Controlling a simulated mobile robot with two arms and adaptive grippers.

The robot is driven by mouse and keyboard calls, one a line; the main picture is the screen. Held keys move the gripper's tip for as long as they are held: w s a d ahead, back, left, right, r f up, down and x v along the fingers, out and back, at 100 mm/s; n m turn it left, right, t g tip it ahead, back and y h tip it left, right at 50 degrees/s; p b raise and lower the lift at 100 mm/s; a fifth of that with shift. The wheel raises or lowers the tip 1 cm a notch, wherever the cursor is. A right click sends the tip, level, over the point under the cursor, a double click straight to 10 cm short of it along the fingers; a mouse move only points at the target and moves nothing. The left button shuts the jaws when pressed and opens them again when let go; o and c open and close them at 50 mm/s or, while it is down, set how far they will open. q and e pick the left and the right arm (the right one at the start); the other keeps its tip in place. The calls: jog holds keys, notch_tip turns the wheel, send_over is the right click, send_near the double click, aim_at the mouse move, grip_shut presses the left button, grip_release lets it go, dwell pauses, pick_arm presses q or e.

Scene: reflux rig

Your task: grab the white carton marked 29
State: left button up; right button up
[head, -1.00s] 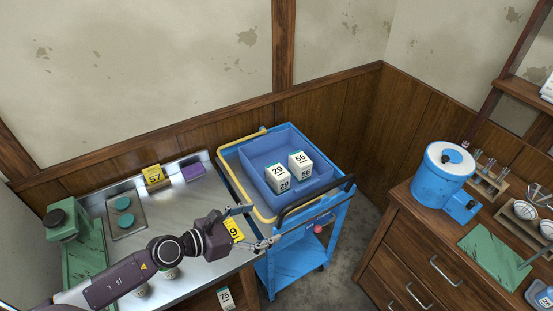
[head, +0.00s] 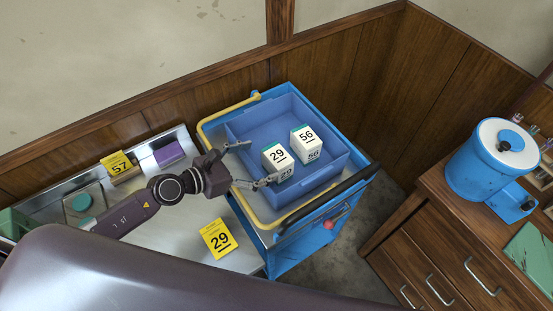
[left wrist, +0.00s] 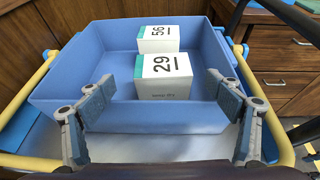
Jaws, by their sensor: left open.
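The white carton marked 29 (head: 277,158) has a teal edge and stands in the blue tray (head: 246,135) on the trolley. In the left wrist view the carton (left wrist: 165,78) is straight ahead, between and beyond the fingertips. My left gripper (head: 256,164) is open and empty, its fingers at the tray's near-left wall, pointing at the carton. In the left wrist view the open fingers (left wrist: 165,92) are spread wider than the carton and do not visibly touch it. My right gripper is not in view.
A white carton marked 56 (head: 306,140) stands just behind the 29 carton in the tray. The blue trolley (head: 298,250) has a yellow rail (head: 212,120). A wooden cabinet (head: 430,250) stands to the right.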

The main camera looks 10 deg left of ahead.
aim_at(274, 157)
pick_arm(q)
jog(key=shift+w+d+f, duration=0.15)
jog(key=shift+w+d, duration=0.3)
jog(key=shift+d, duration=0.3)
jog(key=x, duration=0.5)
jog(key=shift+w+f+p, duration=0.1)
jog(key=shift+f+p, duration=0.05)
jog(key=shift+p, duration=0.2)
jog(key=c, duration=1.4)
